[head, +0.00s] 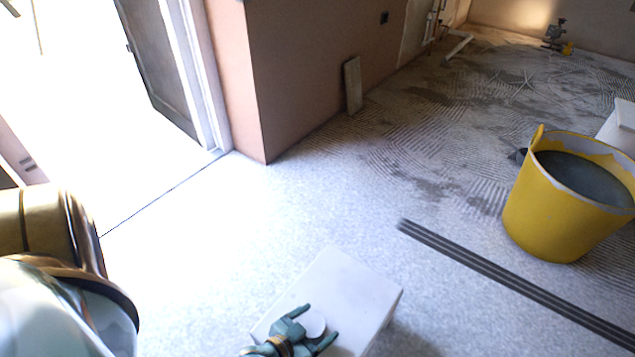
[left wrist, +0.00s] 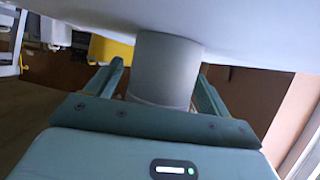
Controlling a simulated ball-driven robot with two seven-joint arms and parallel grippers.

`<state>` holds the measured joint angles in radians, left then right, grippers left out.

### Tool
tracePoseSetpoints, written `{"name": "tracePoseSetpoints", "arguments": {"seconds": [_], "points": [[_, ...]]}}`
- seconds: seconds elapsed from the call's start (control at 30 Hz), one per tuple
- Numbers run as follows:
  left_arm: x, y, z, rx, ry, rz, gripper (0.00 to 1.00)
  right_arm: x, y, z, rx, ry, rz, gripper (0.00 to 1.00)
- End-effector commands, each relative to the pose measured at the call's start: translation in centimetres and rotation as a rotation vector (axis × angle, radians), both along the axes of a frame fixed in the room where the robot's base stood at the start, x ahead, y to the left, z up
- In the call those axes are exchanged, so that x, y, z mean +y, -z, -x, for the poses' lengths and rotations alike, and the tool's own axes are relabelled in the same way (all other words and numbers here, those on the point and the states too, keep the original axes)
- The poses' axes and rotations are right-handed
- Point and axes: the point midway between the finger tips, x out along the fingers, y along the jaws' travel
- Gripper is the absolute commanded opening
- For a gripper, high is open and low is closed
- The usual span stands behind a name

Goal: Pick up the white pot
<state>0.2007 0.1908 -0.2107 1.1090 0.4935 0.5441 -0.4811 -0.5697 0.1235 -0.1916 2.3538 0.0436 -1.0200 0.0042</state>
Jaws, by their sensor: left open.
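The white pot (head: 313,322) is a small round cylinder on top of a white block-like stand (head: 345,285) at the bottom of the head view. My left gripper (head: 319,323) is open, with one finger on each side of the pot. In the left wrist view the pot (left wrist: 167,68) sits between the two fingers of the gripper (left wrist: 160,72), its end against the white surface (left wrist: 250,35). I cannot tell whether either finger touches it. My right gripper is not in view.
A yellow bucket (head: 535,215) of grey material stands on the floor at right. Dark strips (head: 500,280) lie on the floor in front of it. A plank (head: 353,85) leans on the pink wall (head: 300,60). An open door (head: 160,60) is at upper left. The pale middle floor is clear.

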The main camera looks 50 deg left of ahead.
Motion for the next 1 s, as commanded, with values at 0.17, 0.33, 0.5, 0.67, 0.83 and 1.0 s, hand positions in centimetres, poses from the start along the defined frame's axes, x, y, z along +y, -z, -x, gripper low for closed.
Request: {"name": "tracePoseSetpoints", "arguments": {"seconds": [0.17, 0.33, 0.5, 0.67, 0.83, 1.0], "points": [[0.1, 0.3, -0.6, 0.001, 0.001, 0.0, 0.81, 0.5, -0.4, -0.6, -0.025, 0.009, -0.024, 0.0], [0.1, 0.2, -0.6, 0.0, 0.0, 0.0, 0.73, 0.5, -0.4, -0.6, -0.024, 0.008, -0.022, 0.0], [0.0, 0.2, -0.6, 0.0, 0.0, 0.0, 0.29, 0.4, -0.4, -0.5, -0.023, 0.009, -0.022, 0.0], [0.0, 0.2, -0.6, 0.0, 0.0, 0.0, 0.29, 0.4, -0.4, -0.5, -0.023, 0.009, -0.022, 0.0], [0.1, 0.0, -0.6, -0.001, 0.0, 0.0, 0.29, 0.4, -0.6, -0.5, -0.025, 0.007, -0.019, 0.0], [0.2, -1.0, -0.7, -0.004, 0.0, 0.0, 0.29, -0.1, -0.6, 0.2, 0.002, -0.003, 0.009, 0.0]]}}
